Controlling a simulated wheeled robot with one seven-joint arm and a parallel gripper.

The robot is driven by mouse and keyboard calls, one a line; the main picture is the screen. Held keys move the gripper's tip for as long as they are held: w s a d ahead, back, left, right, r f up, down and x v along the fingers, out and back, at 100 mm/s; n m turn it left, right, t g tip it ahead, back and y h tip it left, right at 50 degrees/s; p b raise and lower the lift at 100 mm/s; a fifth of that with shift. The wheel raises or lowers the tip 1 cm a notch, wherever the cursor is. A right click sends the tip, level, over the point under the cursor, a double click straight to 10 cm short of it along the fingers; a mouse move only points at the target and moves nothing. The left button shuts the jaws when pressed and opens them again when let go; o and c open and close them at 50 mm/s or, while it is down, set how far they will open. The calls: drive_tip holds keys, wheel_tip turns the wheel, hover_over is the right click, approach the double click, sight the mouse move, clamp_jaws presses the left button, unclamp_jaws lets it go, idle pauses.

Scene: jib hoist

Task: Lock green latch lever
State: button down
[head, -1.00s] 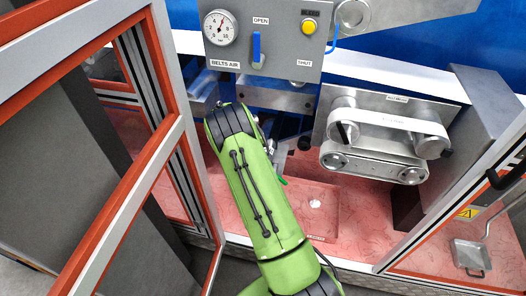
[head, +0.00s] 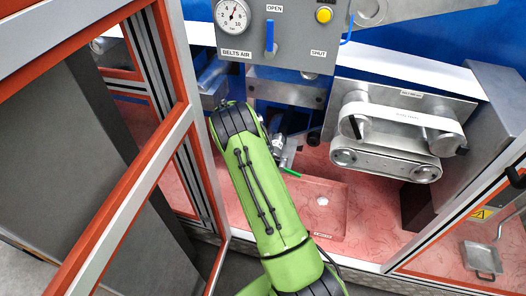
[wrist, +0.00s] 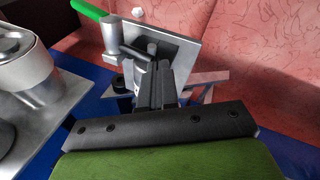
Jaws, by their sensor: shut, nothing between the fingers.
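The green latch lever (head: 288,172) shows in the head view just right of my arm's far end, above the pink tray floor. In the wrist view the green lever (wrist: 88,10) is at the top left, on top of a grey metal post (wrist: 110,42) beside a flat metal plate (wrist: 165,45). My gripper (wrist: 152,75) is shut and empty, its dark fingers pointing at the plate below and right of the lever. I cannot tell whether they touch the plate or post. In the head view my green arm hides part of the latch.
A grey panel (head: 290,38) with gauge, blue handle and yellow button is above. A belt unit (head: 390,130) stands to the right. An open orange-framed door (head: 150,165) is close on the left. A round metal cylinder (wrist: 25,70) is left of my fingers in the wrist view.

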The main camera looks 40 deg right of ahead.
wheel_tip(320, 180, up, 10)
drive_tip(key=p, duration=0.2)
idle(0.4)
idle(0.4)
